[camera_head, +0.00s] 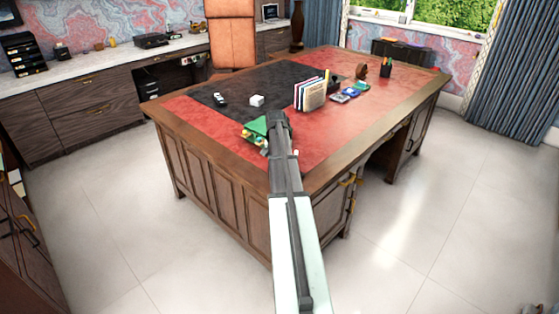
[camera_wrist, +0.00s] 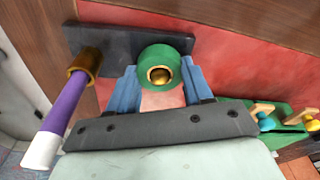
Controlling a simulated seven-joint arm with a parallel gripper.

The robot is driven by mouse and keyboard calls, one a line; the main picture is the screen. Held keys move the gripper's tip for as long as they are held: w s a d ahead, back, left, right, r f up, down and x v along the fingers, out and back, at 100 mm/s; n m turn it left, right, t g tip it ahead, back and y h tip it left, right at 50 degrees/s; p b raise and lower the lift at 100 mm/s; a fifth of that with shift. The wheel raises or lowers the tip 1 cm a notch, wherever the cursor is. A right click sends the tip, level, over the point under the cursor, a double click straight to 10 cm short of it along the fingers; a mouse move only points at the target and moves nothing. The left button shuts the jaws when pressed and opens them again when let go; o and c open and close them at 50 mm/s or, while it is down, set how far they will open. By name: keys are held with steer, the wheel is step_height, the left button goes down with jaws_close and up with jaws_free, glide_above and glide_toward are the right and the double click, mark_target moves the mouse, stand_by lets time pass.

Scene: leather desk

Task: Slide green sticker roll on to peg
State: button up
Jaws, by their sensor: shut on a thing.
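The green sticker roll (camera_wrist: 178,50) is a thick green ring between the two blue fingers of my gripper (camera_wrist: 160,78) in the wrist view. The fingers are shut on its sides. A round gold piece (camera_wrist: 160,76) shows inside the roll's hole; whether the roll is around it or only in line with it I cannot tell. Behind the roll lies a dark rectangular base (camera_wrist: 112,44). A purple peg (camera_wrist: 68,112) with a white end and a brass collar stands at its left part. In the head view my arm hides the roll and base.
A green block (camera_wrist: 235,107) with gold and teal knobs lies right of my gripper; its green top (camera_head: 256,127) shows left of my arm in the head view.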

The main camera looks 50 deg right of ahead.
steer(key=shift+f, duration=0.15)
steer(key=o, duration=1.1)
steer(key=shift+r, duration=4)
